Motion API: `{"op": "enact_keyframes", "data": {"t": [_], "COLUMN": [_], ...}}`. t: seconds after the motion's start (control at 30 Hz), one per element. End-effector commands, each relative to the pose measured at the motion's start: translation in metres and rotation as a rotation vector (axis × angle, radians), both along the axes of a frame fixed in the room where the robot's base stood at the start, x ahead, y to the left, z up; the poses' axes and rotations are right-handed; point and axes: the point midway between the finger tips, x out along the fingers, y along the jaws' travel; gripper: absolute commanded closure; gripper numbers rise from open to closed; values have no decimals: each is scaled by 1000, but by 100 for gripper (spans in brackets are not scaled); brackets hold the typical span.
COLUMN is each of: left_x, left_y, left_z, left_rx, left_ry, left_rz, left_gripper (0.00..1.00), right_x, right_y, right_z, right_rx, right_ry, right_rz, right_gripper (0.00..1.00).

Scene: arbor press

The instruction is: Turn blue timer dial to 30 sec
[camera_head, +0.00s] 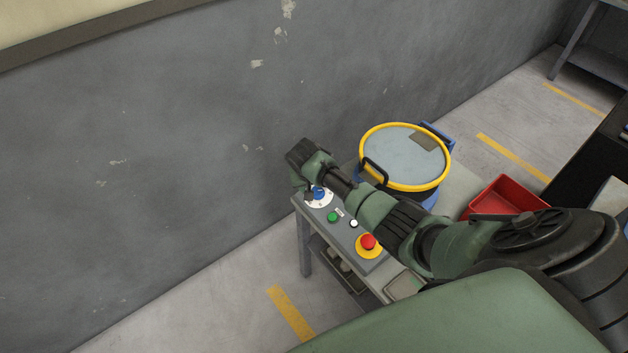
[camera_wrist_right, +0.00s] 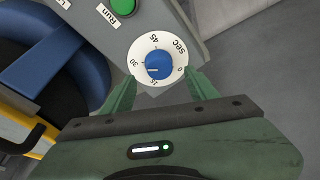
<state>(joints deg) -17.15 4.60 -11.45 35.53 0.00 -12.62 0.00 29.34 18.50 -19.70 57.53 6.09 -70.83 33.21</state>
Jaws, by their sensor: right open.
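The blue timer dial (camera_head: 319,193) sits on a round white scale at the far end of the grey control panel. In the right wrist view the blue dial (camera_wrist_right: 158,65) is in the middle of the white scale (camera_wrist_right: 144,48), marked 0, 15, 30, 45 and SEC. A thin mark on the knob seems to point left, near 15 to 30; I cannot tell exactly. My right gripper (camera_wrist_right: 163,78) is open, with one green finger on each side of the scale's lower edge. It seems apart from the knob. My right gripper (camera_head: 302,188) partly covers the scale in the head view. My left gripper is out of view.
A green button (camera_head: 333,217), a white button (camera_head: 354,223) and a red emergency button (camera_head: 368,242) are on the same panel. A yellow-rimmed drum with a lid (camera_head: 400,150) stands beside it. A red bin (camera_head: 508,192) is at the right. The grey wall is close behind.

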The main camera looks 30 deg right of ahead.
Motion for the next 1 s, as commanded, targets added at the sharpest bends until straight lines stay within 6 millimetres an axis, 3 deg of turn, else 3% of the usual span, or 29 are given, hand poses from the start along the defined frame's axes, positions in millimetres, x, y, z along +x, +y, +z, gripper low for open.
{"op": "enact_keyframes", "data": {"t": [0.1, 0.3, 0.87, 1.0], "left_x": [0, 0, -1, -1], "left_y": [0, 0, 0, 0], "left_z": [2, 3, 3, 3], "left_rx": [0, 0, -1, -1], "left_ry": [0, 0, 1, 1], "left_rz": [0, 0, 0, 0], "left_gripper": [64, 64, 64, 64], "right_x": [-4, -8, -10, -32], "right_y": [5, 10, 12, 36], "right_z": [17, 31, 31, 21], "right_rx": [0, 0, 1, 19], "right_ry": [-2, -1, 1, 13], "right_rz": [2, 0, 3, 73], "right_gripper": [41, 41, 41, 41]}}
